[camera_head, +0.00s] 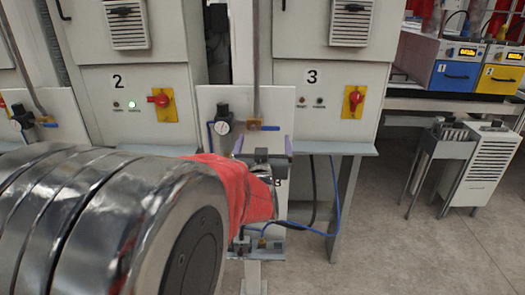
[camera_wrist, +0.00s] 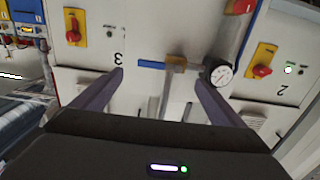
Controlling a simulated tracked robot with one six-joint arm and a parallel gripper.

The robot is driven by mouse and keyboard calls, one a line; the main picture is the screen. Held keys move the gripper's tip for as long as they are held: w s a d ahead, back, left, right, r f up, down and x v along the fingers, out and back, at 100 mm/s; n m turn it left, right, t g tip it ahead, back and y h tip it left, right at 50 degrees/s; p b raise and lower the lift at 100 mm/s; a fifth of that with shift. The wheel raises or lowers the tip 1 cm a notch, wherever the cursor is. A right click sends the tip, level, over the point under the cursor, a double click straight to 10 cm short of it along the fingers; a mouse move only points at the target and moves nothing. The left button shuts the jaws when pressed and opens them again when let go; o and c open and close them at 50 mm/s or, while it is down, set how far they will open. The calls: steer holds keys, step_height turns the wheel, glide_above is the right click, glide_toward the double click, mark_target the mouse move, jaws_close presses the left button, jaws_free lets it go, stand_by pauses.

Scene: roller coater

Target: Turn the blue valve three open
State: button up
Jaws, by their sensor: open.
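The blue valve handle (camera_head: 266,127) is on the panel below cabinet 3, at the foot of a vertical pipe (camera_head: 257,60). It lies level, crosswise to the pipe. In the upside-down wrist view the blue handle (camera_wrist: 151,65) sticks out to the left from a brass valve body (camera_wrist: 176,62). My gripper (camera_head: 263,143) is open, its two purple fingers pointing at the panel just below the handle. In the wrist view my gripper (camera_wrist: 160,79) has its fingers on either side of the valve. Nothing is between the fingers; I cannot tell the remaining depth.
A round pressure gauge (camera_head: 223,128) sits just left of the valve, close to one finger in the wrist view. Red-and-yellow switches are on cabinet 2 (camera_head: 161,100) and cabinet 3 (camera_head: 354,99). Another blue handle (camera_head: 46,125) is at far left. Floor (camera_head: 390,230) at right is open.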

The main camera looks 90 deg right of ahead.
steer(key=shift+w+a, duration=0.15)
steer(key=shift+a, duration=2)
